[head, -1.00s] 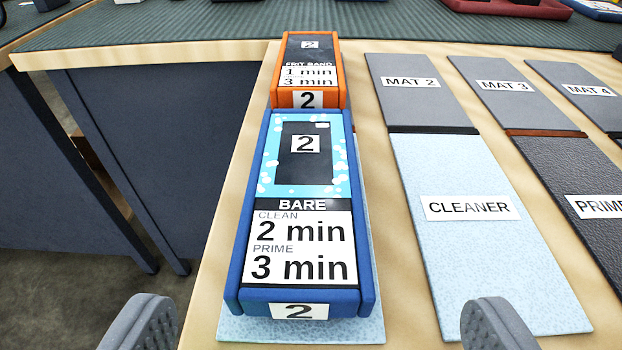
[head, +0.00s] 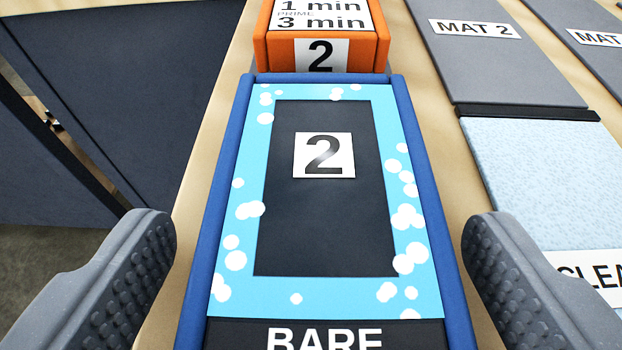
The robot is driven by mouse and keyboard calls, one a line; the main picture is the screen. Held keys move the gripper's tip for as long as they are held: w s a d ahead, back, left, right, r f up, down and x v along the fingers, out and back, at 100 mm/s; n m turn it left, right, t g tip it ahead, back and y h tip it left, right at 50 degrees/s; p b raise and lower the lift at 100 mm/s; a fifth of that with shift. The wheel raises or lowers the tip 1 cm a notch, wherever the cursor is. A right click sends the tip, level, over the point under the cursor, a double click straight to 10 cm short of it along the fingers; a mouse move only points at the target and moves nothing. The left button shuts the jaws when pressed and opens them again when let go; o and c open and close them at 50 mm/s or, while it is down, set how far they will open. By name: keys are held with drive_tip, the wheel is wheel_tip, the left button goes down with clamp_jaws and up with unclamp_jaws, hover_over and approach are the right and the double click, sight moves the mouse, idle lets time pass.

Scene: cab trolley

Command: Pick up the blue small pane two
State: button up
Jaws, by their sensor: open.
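The blue small pane two (head: 324,230) lies close below my gripper in the middle of the head view. It has a blue frame, a light-blue border with white dots, a dark centre with a white "2" label, and the word "BARE" at the bottom edge. My gripper (head: 318,270) is open and empty. Its two grey fingers stand to the left and right of the pane, and I cannot tell their exact height against its sides. The pane's near end is out of view.
An orange pane (head: 320,50) labelled "2" lies directly beyond the blue one. A grey mat marked "MAT 2" (head: 490,65) and a light-blue cleaner mat (head: 550,180) lie to the right. The wooden table's left edge (head: 195,150) is close, with dark panels beyond.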

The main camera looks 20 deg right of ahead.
drive_tip(key=shift+w, duration=0.1)
drive_tip(key=c, duration=1.2)
drive_tip(key=shift+r, duration=0.1)
